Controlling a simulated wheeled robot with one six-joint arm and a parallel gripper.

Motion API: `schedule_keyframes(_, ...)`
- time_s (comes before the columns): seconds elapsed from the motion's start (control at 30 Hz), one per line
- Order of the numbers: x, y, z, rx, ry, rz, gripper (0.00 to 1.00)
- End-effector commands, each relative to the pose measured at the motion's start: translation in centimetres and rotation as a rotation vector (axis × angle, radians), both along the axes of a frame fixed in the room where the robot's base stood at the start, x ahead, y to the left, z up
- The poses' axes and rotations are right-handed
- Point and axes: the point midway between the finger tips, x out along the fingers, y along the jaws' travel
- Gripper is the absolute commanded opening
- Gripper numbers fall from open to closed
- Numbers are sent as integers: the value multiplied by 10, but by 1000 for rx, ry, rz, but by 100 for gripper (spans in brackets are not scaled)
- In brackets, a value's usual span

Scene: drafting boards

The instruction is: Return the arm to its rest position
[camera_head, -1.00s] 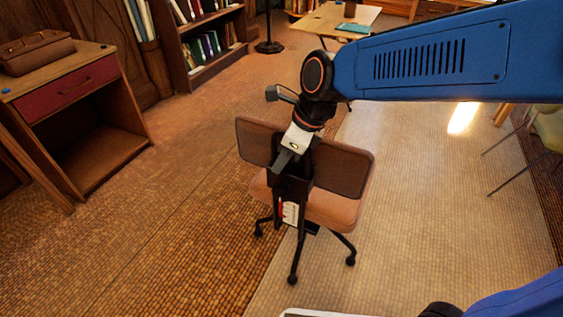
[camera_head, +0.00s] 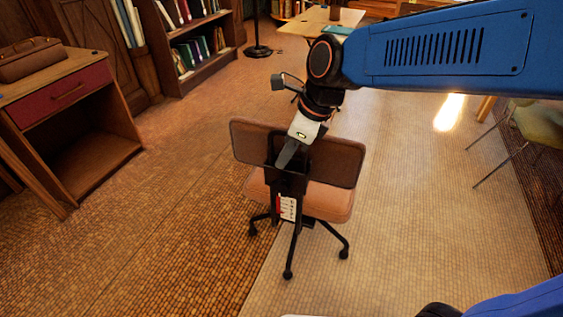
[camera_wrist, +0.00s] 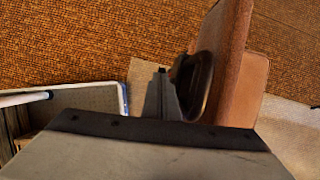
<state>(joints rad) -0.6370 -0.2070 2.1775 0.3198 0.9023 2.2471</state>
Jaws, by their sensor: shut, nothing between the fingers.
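My blue arm reaches in from the right in the head view and bends down at its dark joint. My gripper (camera_head: 284,160) hangs below it, pointing down, in front of an office chair's dark backrest (camera_head: 338,162). In the wrist view the narrow grey fingers (camera_wrist: 160,95) are together with nothing between them. The chair (camera_wrist: 228,60) stands just to their right there; whether they touch it I cannot tell.
A wooden desk (camera_head: 100,160) with a red drawer and a brown case stands left. A bookshelf (camera_head: 200,70) and a light table (camera_head: 305,22) are at the back. A pale chair (camera_head: 543,125) is at the right. The floor between desk and office chair is clear.

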Motion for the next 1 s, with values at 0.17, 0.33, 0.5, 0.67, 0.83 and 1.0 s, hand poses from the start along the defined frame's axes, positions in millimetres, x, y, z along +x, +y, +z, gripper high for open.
schedule_keyframes(0.17,-8,-6,27,2,-2,-1,0)
schedule_keyframes(0.33,-15,-11,48,2,-1,0,0)
schedule_keyframes(0.5,-18,-14,58,1,-1,-1,0)
schedule_keyframes(0.67,-19,-17,60,-1,-6,6,0)
schedule_keyframes(0.83,-18,-44,58,-25,-77,101,0)
schedule_keyframes(1.0,-19,-96,51,-91,-213,306,0)
